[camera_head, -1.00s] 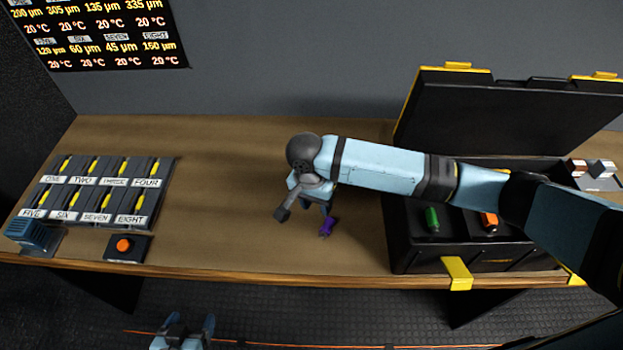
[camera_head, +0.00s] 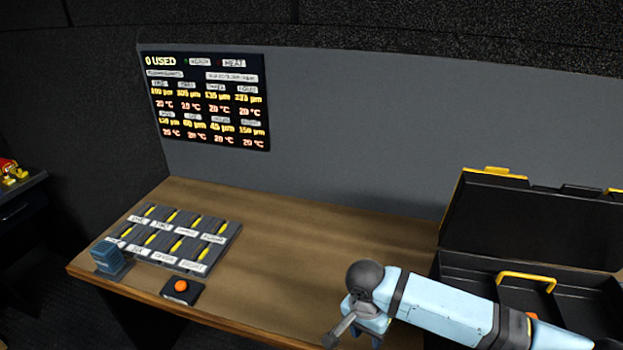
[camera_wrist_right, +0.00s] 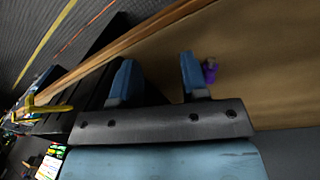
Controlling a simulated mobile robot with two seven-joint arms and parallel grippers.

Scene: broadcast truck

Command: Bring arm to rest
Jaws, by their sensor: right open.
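My right arm reaches in from the right in the head view, over the wooden worktop (camera_head: 283,255). My right gripper (camera_head: 362,334) is low in that view, largely behind its own wrist. In the right wrist view, its two blue fingers (camera_wrist_right: 155,72) stand apart with nothing between them. A small purple item with a grey part (camera_wrist_right: 210,72) shows just beyond one finger, outside the gap, over the worktop. I cannot tell whether it touches the finger. My left gripper is not in view.
An open black case (camera_head: 462,262) with a raised lid stands right, partly behind my arm. Left on the worktop are a labelled board (camera_head: 211,253) with yellow pieces, a blue block (camera_head: 107,256) and an orange button (camera_head: 181,286). The worktop's middle is clear. A screen (camera_head: 205,100) hangs behind.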

